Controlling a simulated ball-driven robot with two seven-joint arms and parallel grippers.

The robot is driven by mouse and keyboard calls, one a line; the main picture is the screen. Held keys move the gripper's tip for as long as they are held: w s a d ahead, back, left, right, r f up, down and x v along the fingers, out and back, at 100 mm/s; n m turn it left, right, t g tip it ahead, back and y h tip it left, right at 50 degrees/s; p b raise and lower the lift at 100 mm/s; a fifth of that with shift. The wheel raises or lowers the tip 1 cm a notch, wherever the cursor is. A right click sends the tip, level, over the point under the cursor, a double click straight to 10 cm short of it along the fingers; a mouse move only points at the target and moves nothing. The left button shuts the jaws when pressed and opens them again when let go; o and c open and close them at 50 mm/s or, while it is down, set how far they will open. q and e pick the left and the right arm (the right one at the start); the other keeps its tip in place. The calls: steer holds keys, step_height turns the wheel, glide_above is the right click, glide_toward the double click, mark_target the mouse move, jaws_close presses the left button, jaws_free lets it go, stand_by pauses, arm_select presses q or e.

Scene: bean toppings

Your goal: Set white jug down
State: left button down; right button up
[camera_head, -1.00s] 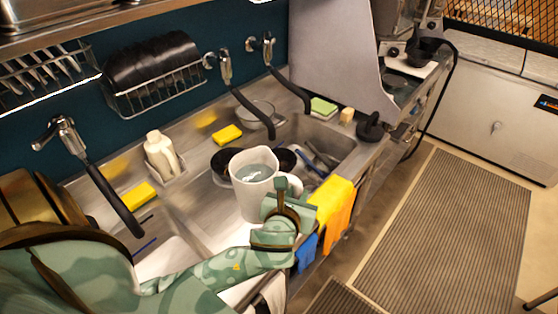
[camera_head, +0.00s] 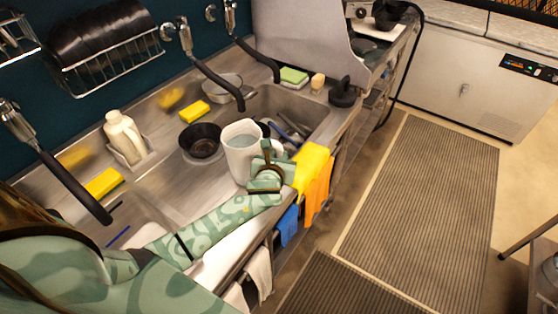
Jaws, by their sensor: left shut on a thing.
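The white jug (camera_head: 239,150) is upright in the middle of the camera_head view, over the steel counter (camera_head: 195,185) beside the sink. It looks to have clear liquid or a clear bottom inside. My left gripper (camera_head: 271,160) is shut on the jug at its right side, where the handle is. The gripper hides most of the handle. I cannot tell whether the jug's base touches the counter. My right gripper is not in view.
A dark bowl (camera_head: 201,140) stands just left of the jug. A sink basin (camera_head: 291,108) with utensils lies behind it. Yellow and orange cloths (camera_head: 312,168) hang at the front edge. A white bottle (camera_head: 124,134) and black faucet handles (camera_head: 222,84) are farther left and back.

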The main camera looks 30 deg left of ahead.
arm_select(q)
steer(key=shift+f, duration=0.25)
steer(key=shift+r, duration=0.1)
steer(key=c, duration=1.3)
jaws_free()
steer(key=shift+s, duration=0.15)
steer(key=p+v, duration=0.2)
steer(key=v, duration=0.9)
steer(key=shift+s+d+p, duration=0.1)
steer(key=shift+s+p, duration=0.2)
steer(key=shift+s, duration=0.1)
